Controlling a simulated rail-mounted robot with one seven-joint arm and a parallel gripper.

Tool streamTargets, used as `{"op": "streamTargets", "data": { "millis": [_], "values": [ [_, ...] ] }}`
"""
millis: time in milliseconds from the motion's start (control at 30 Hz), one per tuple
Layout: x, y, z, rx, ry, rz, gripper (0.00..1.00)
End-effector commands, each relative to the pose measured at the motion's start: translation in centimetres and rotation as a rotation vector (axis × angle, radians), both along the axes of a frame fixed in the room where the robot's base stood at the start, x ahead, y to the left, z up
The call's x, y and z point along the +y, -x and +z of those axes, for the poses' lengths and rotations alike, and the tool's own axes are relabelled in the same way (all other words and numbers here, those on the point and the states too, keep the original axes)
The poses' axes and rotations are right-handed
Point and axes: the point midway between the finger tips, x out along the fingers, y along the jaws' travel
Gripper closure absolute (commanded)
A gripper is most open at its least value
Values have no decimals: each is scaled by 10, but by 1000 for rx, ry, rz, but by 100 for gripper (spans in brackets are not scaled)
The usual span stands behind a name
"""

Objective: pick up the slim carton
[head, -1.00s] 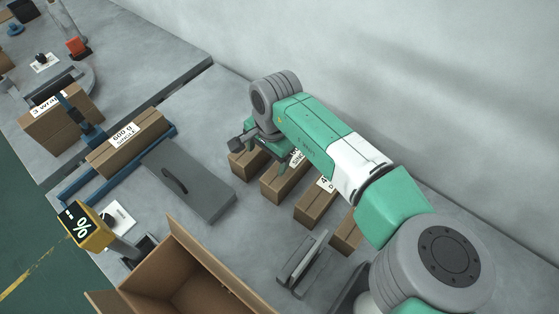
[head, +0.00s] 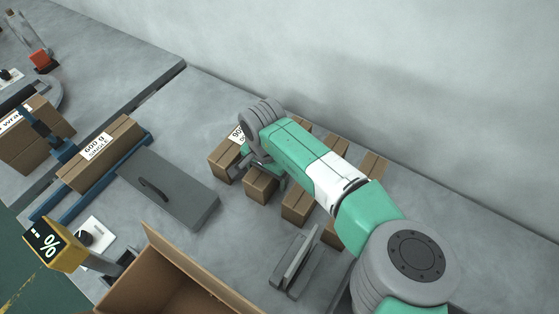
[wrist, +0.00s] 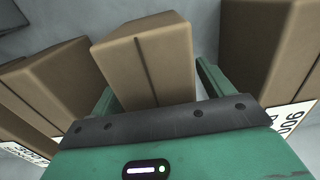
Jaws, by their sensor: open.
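Several brown cartons stand in a row on the grey table behind my arm. My gripper (head: 263,173) is open at the second carton from the left (head: 260,188). In the wrist view a plain brown carton (wrist: 145,52) lies between the two spread fingers of my gripper (wrist: 154,85), with a visible gap at the right finger. Whether the fingers reach down beside it I cannot tell. Which carton is the slim one is not clear, as my arm hides parts of the row and most labels.
Neighbouring cartons stand close on the left (wrist: 55,80) and right (wrist: 262,45) in the wrist view. The wall rises behind.

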Motion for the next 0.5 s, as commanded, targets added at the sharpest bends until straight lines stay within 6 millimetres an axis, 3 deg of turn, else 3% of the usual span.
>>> {"op": "streamTargets", "data": {
  "millis": [133,500],
  "values": [
    [0,0,2,-1,0,0,20],
    [0,0,2,0,0,0,93]
  ]
}}
